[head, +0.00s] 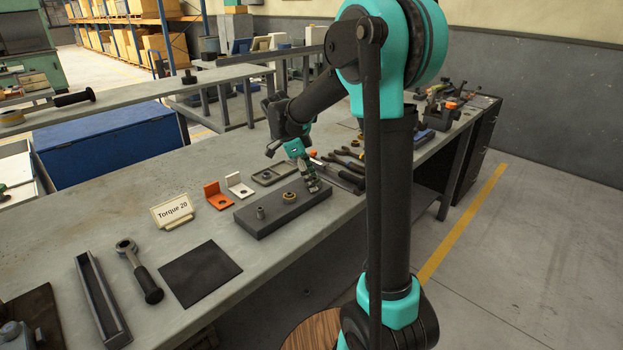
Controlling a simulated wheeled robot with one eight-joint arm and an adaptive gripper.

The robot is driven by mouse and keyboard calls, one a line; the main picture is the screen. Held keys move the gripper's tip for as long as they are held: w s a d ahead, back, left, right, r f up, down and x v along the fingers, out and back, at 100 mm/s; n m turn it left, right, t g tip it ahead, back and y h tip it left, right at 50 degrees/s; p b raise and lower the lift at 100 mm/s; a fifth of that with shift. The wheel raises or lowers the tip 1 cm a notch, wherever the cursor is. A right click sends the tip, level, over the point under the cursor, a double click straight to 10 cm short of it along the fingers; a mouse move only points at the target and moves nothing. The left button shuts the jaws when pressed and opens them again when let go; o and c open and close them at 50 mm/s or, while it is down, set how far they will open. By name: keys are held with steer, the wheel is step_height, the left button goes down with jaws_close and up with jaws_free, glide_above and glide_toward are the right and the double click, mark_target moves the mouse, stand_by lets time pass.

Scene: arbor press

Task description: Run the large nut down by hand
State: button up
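A dark grey block (270,222) lies on the bench. A small grey cylindrical piece (261,213) stands near its left end. A brass-coloured ring-shaped piece, which looks like a nut (289,197), sits near its middle; I cannot tell whether a stud is inside it. My gripper (313,187) points down over the right end of the block, to the right of the brass piece and apart from it. The fingers are small and dark here, so I cannot tell whether they are open or hold something. What lies directly under the fingertips is hidden.
Behind the block are an orange bracket (217,198), a white bracket (238,187) and a dark plate (274,174). A "Torque 20" sign (172,212), a black mat (200,274), a ratchet wrench (139,271) and a long channel (101,299) are to the left. Pliers (347,164) lie to the right.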

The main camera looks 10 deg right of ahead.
steer(key=shift+o, duration=0.5)
steer(key=v, duration=1.2)
stand_by(0.6)
